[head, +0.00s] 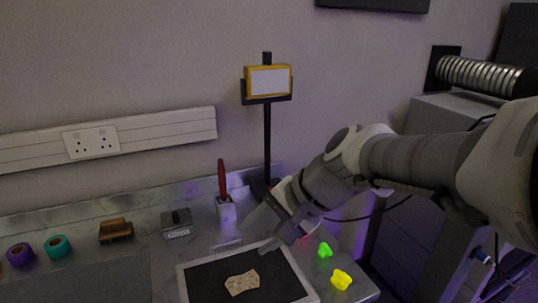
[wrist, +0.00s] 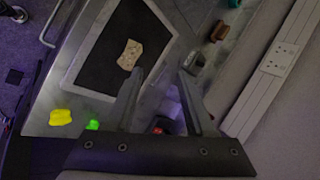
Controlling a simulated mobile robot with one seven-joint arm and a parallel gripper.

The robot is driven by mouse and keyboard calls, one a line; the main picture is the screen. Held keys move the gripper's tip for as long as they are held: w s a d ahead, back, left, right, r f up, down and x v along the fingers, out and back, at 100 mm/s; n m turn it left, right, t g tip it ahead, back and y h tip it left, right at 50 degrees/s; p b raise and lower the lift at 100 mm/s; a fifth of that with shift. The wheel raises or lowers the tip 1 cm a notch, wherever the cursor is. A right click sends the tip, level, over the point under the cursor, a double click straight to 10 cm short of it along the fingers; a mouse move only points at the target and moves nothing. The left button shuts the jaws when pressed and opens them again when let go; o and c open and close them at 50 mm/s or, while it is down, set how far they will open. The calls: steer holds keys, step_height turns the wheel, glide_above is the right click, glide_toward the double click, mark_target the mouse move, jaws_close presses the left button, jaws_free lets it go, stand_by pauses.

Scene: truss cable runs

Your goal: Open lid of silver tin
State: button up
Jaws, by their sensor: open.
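The silver tin is a small grey box (head: 176,224) with a dark knob on its top. It stands on the metal worktop, left of the red-handled tool, and its lid looks shut. In the wrist view the tin (wrist: 194,61) shows small, just beyond the tip of the right finger. My gripper (head: 258,234) is open and empty, over the bench to the right of the tin and apart from it. In the wrist view the fingers of my gripper (wrist: 160,72) point towards the bench, with a clear gap between them.
A red-handled tool (head: 222,182) stands upright between tin and gripper. A brown brush (head: 115,230) and teal roll (head: 58,246) lie left. A black-topped tray (head: 208,284) holds a tan piece (head: 242,283). Green (head: 325,250) and yellow lumps (head: 341,280) lie right. A post (head: 267,140) rises behind.

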mark_target(178, 216)
steer(key=w+a+f+m+t+y+b, duration=0.1)
steer(key=w+a+f+m+y+b, duration=0.4)
steer(key=w+a+m, duration=0.4)
steer(key=w+a+f+m+t+y+b, duration=0.1)
steer(key=w+a+f+m+y+b, duration=0.5)
steer(key=w+a, duration=0.5)
steer(key=shift+m+h, duration=0.4)
steer(key=shift+m, duration=0.2)
steer(key=f, duration=0.2)
steer(key=f+b, duration=0.1)
steer(key=f, duration=0.1)
steer(key=a+f, duration=0.1)
steer(key=f, duration=0.1)
steer(key=shift+f, duration=0.25)
steer(key=x, duration=0.2)
steer(key=b+x, duration=0.1)
steer(key=x, duration=0.3)
steer(key=shift+w+a+r, duration=0.2)
steer(key=shift+a+r, duration=0.05)
steer(key=shift+r, duration=0.05)
jaws_close()
